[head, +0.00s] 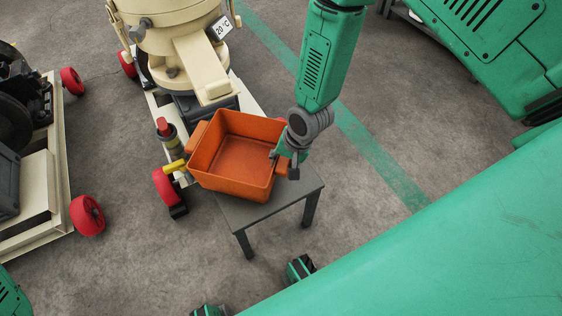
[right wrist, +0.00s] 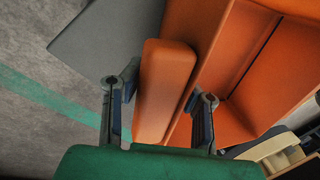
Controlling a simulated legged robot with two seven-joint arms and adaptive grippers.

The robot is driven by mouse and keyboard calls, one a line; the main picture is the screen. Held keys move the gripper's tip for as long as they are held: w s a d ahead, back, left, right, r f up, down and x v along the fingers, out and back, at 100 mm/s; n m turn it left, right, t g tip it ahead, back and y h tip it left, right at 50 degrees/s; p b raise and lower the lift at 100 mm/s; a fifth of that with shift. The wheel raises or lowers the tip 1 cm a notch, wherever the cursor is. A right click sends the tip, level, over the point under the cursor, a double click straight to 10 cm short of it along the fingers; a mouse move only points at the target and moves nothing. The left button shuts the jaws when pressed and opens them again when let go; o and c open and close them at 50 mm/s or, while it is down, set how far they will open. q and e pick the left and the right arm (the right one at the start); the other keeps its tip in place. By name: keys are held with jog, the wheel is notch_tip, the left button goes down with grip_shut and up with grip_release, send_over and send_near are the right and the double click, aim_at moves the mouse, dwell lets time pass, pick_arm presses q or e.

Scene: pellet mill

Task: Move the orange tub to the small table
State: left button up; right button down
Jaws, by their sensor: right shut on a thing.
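The orange tub (head: 240,155) is an open, empty box with a lip handle at each end. It is over the small dark grey table (head: 262,213), with its left part reaching past the tabletop. I cannot tell whether it rests on the table or hangs just above it. My right gripper (head: 284,163) comes down from above and is shut on the tub's right handle. In the right wrist view, its fingers (right wrist: 160,110) stand on either side of the orange handle (right wrist: 165,88). The grey tabletop (right wrist: 105,42) shows beside the tub.
A cream machine (head: 190,50) on a cart with red wheels stands directly behind the tub, its yellow handle (head: 174,166) close to the tub's left side. Another wheeled cart (head: 45,170) is at the left. Concrete floor (head: 370,215) is clear to the table's right.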

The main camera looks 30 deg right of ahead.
dwell(0.4)
jog(key=shift+f, duration=0.1)
grip_release()
jog(key=shift+d, duration=0.1)
dwell(0.4)
dwell(0.4)
jog(key=p+v, duration=0.8)
jog(key=v, duration=0.1)
jog(key=shift+p, duration=0.35)
dwell(0.5)
